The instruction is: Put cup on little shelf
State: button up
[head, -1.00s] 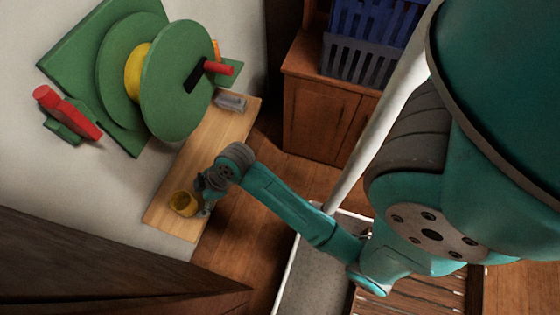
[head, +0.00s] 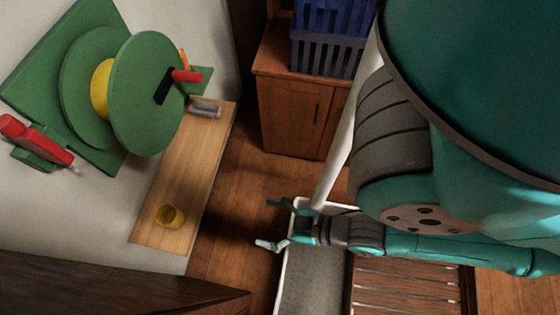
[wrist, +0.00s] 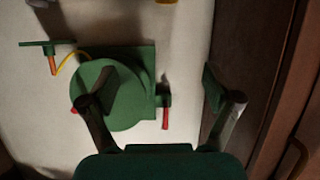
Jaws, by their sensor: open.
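A small yellowish bit at the top edge of the wrist view is too cut off to identify.
A green reel (head: 150,95) with a red handle is on the wall above the shelf. A small grey object (head: 206,110) lies at the shelf's far end. A wooden cabinet (head: 290,110) carries blue crates (head: 325,50). A grey tray (head: 318,280) stands at the lower middle.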

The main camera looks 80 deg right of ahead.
jog(key=shift+t, duration=0.6)
jog(key=s+r, duration=0.2)
jog(key=r, duration=0.1)
jog(key=s+r, duration=0.1)
jog(key=shift+a+r, duration=0.25)
jog(key=shift+r, duration=0.05)
